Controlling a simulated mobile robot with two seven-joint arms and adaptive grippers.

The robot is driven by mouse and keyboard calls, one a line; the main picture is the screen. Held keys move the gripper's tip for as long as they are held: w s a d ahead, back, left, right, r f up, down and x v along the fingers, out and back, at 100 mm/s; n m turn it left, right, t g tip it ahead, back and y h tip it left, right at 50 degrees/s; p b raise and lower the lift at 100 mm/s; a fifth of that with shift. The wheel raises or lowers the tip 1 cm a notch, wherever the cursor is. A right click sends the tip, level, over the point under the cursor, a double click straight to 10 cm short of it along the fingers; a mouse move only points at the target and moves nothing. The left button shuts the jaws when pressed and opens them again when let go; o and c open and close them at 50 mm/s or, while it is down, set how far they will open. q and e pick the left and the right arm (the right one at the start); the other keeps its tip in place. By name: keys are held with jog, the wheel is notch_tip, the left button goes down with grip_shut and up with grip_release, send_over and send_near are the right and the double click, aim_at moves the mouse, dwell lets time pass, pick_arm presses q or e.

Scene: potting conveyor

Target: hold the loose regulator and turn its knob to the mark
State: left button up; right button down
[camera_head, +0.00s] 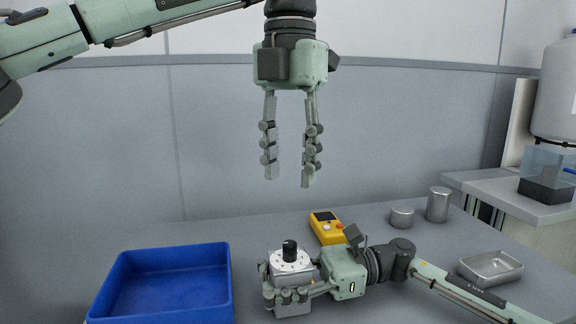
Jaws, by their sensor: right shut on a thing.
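The regulator (293,276) is a grey block with a white dial face (291,263) on top and an upright black knob (289,250). It stands upright at the front middle of the table. My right gripper (287,296) reaches in from the right and is shut on the regulator's body, its fingers covering part of its lower sides. My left gripper (289,180) points straight down high above the regulator, open and empty, well apart from the knob. The mark on the dial is too small to make out.
A blue tray (166,289) lies left of the regulator. A yellow device (327,228) lies behind it. Two metal cylinders (402,217) (438,205) and a shallow metal dish (491,267) stand to the right. My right forearm crosses the right front. The table's back left is clear.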

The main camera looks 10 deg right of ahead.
jog(key=c, duration=0.6)
grip_release()
jog(key=shift+c, duration=0.2)
